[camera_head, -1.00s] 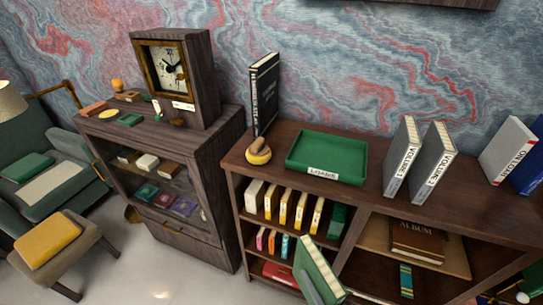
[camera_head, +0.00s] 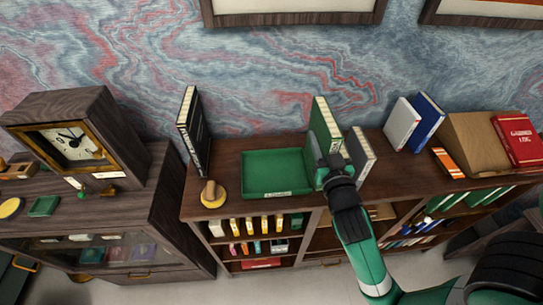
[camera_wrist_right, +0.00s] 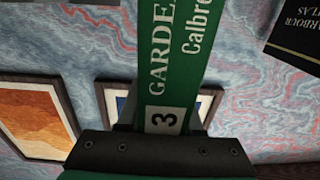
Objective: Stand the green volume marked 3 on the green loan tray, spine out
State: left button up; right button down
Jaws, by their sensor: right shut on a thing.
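The green volume marked 3 (camera_head: 323,122) is upright in my right gripper (camera_head: 331,166), above or beside the right end of the green loan tray (camera_head: 272,157). Whether its lower edge touches anything is hidden by the gripper. In the right wrist view the volume's green spine (camera_wrist_right: 172,62) faces the camera, with the 3 in a white square close to the jaw. The right gripper is shut on it. The tray is empty where it shows, with a label on its front edge. My left gripper is not in view.
A grey volume (camera_head: 361,155) stands just right of my gripper. A black atlas (camera_head: 192,130) and a wooden piece on a yellow disc (camera_head: 212,193) are left of the tray. White (camera_head: 402,122) and blue (camera_head: 428,118) books stand farther right.

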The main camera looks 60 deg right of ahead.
jog(key=shift+w+d, duration=0.1)
jog(key=shift+d, duration=0.25)
jog(key=w+d+f+b, duration=0.1)
jog(key=w+f+b, duration=0.2)
jog(key=w+f, duration=0.9)
jog(key=shift+w+f, duration=0.3)
jog(key=shift+w, duration=0.45)
jog(key=shift+f, duration=0.1)
jog(key=shift+f+b, duration=0.1)
jog(key=shift+b, duration=0.35)
jog(key=c, duration=0.6)
grip_release()
jog(key=shift+o, duration=0.2)
